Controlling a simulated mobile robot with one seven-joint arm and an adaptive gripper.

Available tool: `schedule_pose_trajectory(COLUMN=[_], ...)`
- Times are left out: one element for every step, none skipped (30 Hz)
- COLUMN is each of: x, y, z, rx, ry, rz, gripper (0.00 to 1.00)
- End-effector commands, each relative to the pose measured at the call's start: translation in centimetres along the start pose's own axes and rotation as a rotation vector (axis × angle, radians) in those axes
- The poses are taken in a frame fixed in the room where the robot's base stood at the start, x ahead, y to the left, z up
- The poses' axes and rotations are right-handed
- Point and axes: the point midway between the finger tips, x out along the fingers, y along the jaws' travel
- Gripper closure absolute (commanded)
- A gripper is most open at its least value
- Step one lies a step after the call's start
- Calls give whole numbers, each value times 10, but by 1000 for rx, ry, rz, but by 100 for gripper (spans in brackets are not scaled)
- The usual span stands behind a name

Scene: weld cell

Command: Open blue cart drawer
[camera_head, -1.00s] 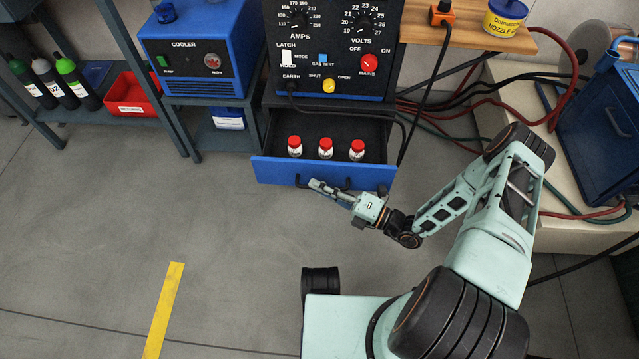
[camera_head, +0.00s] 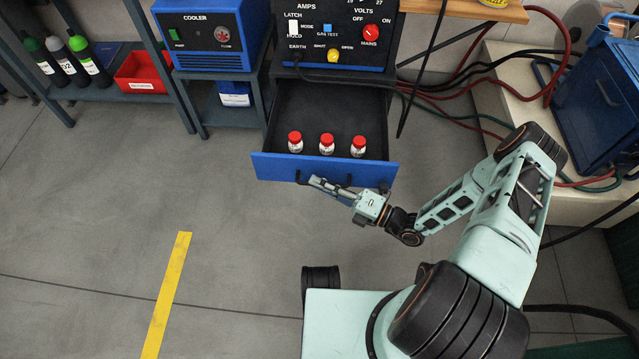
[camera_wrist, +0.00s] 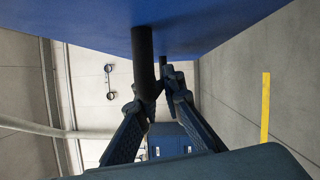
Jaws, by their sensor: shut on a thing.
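The blue drawer (camera_head: 275,166) under the welding machine stands well out in the head view, its dark inside showing. Three small white bottles with red caps stand in a row in it: left (camera_head: 295,145), middle (camera_head: 327,147) and right (camera_head: 358,149). My gripper (camera_head: 318,184) is at the drawer's front, shut on its dark bar handle. In the wrist view the handle (camera_wrist: 143,55) runs between the fingers of my gripper (camera_wrist: 154,92), below the blue drawer front (camera_wrist: 205,25). The fingers partly hide the handle.
A blue cooler (camera_head: 212,38) stands on a stand at the left. A red bin (camera_head: 141,74) and several gas bottles are on a low shelf. Cables and hoses run at the right, near a blue cabinet (camera_head: 600,105). Floor at left front is clear, with a yellow stripe (camera_head: 167,295).

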Motion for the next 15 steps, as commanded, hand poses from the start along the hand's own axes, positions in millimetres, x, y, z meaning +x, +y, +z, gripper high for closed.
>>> schedule_pose_trajectory(x=[-1,-1,-1,-1,-1,-1,-1,-1,-1,-1,-1,-1,-1,-1,-1], y=[0,0,0,0,0,0,0,0,0,0,0,0,0,0,0], z=[1,1,1,1,1,1,1,1,1,1,2,1,1,1,1], rx=[-1,-1,-1,-1,-1,-1,-1,-1,-1,-1,-1,-1,-1,-1,-1], ry=[-3,-3,-3,-3,-3,-3,-3,-3,-3,-3,-3,-3,-3,-3,-2], rz=[0,0,0,0,0,0,0,0,0,0,0,0,0,0,0], gripper=[100,100,100,100,100,100,100,100,100,100,100,88,84,81,77])
